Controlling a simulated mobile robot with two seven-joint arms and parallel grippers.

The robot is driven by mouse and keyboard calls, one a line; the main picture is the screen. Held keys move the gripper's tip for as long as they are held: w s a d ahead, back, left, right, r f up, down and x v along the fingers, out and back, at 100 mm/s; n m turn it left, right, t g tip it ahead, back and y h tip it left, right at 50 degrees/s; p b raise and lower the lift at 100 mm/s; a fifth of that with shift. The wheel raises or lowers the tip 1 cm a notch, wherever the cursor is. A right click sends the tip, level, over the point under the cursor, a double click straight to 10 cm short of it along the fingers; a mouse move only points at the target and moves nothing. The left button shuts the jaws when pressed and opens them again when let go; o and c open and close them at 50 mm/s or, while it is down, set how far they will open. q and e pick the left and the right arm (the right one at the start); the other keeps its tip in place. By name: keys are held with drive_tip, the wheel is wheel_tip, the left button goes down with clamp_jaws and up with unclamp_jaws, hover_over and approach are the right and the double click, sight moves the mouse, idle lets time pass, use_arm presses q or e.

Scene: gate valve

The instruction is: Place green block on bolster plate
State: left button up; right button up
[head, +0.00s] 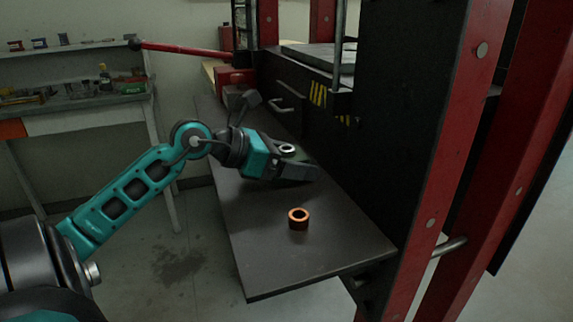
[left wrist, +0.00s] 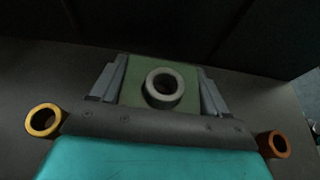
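A green block (left wrist: 136,90) with a grey ring (left wrist: 160,88) on top lies between the fingers of my left gripper (left wrist: 160,92) in the left wrist view. The fingers flank the block with no clear gap, but I cannot tell whether they are clamped on it. In the head view my left gripper (head: 302,170) is low over the dark shelf (head: 245,235), and the grey ring (head: 287,148) shows at it; the fingers hide most of the block. A grey flat plate, seemingly the bolster plate (head: 312,54), lies inside the press, above and behind the shelf. My right gripper is out of view.
A copper ring (head: 299,219) stands on the shelf in front of my gripper. The left wrist view shows a yellow ring (left wrist: 43,121) and an orange ring (left wrist: 275,144) on either side. The press's dark wall (head: 395,120) and red posts (head: 455,150) bound the right. The shelf's front is clear.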

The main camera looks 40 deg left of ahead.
use_arm(q)
clamp_jaws()
drive_tip(key=shift+s+a+r, duration=0.15)
drive_tip(key=shift+r, duration=0.5)
wheel_tip(320, 180, up, 6)
drive_tip(key=shift+r+p, duration=0.1)
drive_tip(key=shift+p, duration=0.35)
drive_tip(key=shift+s+a, duration=0.1)
drive_tip(key=shift+s, duration=0.15)
drive_tip(key=s+a, duration=0.4)
drive_tip(key=s, duration=0.4)
drive_tip(key=s+a+b, duration=0.1)
drive_tip(key=s+a, duration=0.3)
drive_tip(key=s, duration=0.5)
drive_tip(key=shift+a, duration=0.4)
